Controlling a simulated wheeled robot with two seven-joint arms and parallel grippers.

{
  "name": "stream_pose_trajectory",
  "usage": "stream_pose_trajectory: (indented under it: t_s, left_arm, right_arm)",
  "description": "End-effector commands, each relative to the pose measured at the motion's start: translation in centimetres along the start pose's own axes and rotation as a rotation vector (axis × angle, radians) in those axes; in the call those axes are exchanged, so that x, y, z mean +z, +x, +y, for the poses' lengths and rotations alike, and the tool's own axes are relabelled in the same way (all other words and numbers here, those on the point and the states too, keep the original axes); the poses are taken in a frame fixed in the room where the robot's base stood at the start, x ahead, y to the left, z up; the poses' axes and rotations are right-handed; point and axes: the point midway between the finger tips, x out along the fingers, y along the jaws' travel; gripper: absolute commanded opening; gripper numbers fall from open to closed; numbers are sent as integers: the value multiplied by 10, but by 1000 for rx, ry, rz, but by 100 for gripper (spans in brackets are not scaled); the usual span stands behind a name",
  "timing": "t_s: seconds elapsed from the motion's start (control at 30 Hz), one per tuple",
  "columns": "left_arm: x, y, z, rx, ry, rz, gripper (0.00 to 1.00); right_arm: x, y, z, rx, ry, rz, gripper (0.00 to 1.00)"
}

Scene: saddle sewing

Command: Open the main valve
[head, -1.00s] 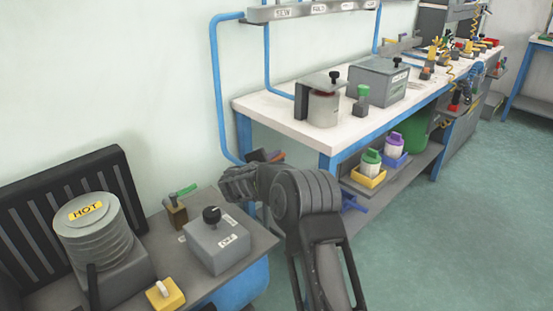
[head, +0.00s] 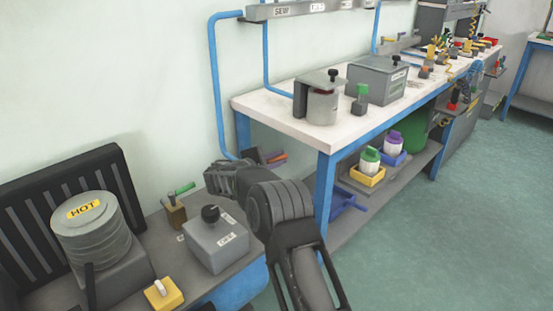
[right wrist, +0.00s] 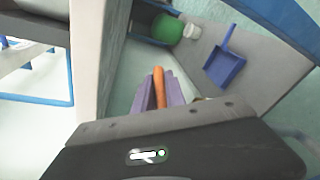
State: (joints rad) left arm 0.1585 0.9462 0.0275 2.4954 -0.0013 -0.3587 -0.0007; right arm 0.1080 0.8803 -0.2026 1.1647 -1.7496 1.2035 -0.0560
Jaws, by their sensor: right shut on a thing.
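A small brass-coloured valve (head: 175,212) with a green lever (head: 182,188) stands on the low bench at left; I cannot tell whether it is the main valve. The lever slants up to the right. My right gripper (head: 280,156) is well to the right of it, partly behind my own wrist, with its fingers pointing right. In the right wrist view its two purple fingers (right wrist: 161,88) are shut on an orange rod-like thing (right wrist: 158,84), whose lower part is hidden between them. My left gripper is out of view.
A grey box with a black knob (head: 216,241), a yellow block (head: 164,293) and a cylinder labelled HOT (head: 85,215) share the low bench. A blue dustpan (right wrist: 224,68) lies below. Open floor lies right.

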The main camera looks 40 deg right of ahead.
Motion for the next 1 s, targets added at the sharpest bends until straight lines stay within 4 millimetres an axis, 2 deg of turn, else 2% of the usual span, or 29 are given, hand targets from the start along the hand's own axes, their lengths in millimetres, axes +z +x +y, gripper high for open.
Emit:
stream_pose_trajectory:
  t_s: [0.4, 0.97, 1.0]
  left_arm:
    - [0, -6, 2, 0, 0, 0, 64]
    - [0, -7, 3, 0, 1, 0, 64]
    - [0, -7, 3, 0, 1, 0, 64]
  right_arm:
    - [7, -6, -6, -119, 50, -194, 0]
    - [9, -7, -9, -147, 59, -235, 0]
    - [9, -7, -9, -147, 59, -235, 16]
